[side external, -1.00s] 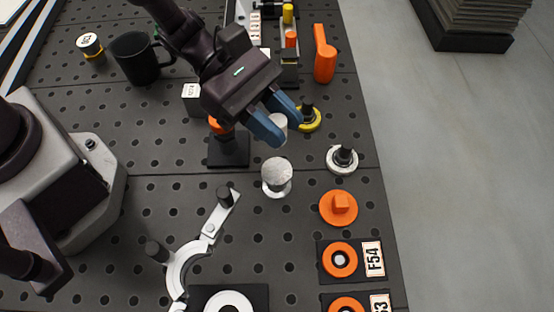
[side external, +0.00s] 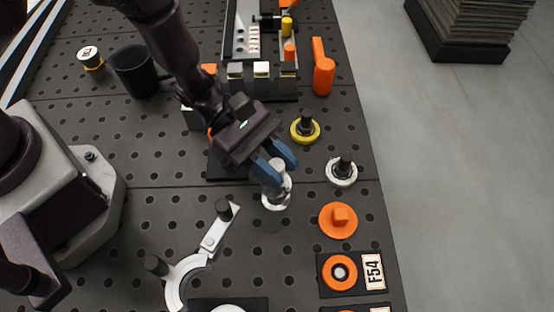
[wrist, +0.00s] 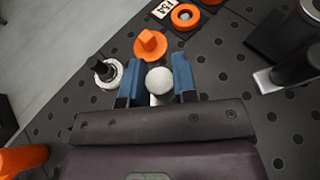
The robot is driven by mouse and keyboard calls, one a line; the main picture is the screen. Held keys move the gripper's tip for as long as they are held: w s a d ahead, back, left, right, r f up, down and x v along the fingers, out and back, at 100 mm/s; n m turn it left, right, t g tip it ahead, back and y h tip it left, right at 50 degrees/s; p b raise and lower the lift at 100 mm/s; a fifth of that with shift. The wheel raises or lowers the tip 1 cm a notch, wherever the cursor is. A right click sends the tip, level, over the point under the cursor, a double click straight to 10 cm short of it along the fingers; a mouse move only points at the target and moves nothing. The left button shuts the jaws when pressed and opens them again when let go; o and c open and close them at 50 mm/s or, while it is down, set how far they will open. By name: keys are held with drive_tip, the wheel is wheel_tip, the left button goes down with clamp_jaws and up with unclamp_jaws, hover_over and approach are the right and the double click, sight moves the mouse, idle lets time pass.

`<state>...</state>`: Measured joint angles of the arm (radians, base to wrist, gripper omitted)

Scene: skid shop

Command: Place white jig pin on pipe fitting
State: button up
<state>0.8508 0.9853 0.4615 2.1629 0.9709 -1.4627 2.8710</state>
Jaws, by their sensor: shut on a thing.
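My gripper (side external: 280,172) has blue fingers and is shut on the white jig pin (side external: 277,165), a small pale cylinder. In the wrist view, the pin's round white top (wrist: 159,80) shows between the fingers. The pipe fitting (side external: 275,202), a pale metallic round piece with a flange, stands on the pegboard table directly below the fingers. The fingers and pin hide much of its top, so I cannot tell whether the pin touches it.
To the right stand a white-ringed black knob (side external: 342,171), a yellow-ringed one (side external: 305,128) and an orange knob (side external: 338,220). A white curved clamp (side external: 190,270) lies in front. A black mug (side external: 135,72) and a bin rack (side external: 262,80) stand behind.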

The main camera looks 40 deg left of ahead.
drive_tip(key=o, duration=0.9)
